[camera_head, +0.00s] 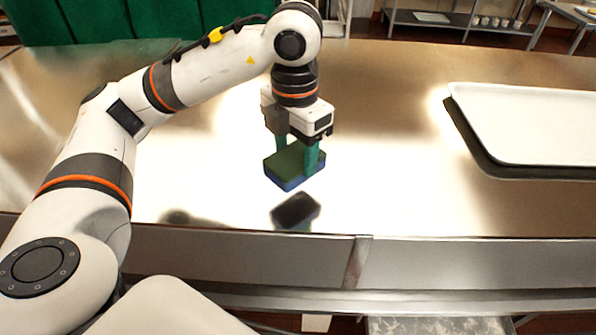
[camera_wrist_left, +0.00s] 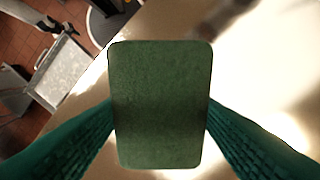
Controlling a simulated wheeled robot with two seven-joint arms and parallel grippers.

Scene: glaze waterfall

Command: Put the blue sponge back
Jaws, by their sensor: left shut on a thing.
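The blue sponge (camera_head: 284,163) has a dark green top layer and a blue lower layer. My left gripper (camera_head: 297,155) points down and is shut on it, one green finger on each side. The sponge is level and a little above the steel table, with a gap between it and its dark reflection. In the left wrist view, the sponge's green top (camera_wrist_left: 160,105) fills the space between the fingers, and its blue layer is hidden. My right gripper is not in view.
The shiny steel table (camera_head: 400,130) is clear around the sponge. A white tray (camera_head: 530,125) lies at the right. The table's front edge (camera_head: 300,236) runs below the sponge. A dark green thing (camera_head: 130,20) stands behind the table at the left.

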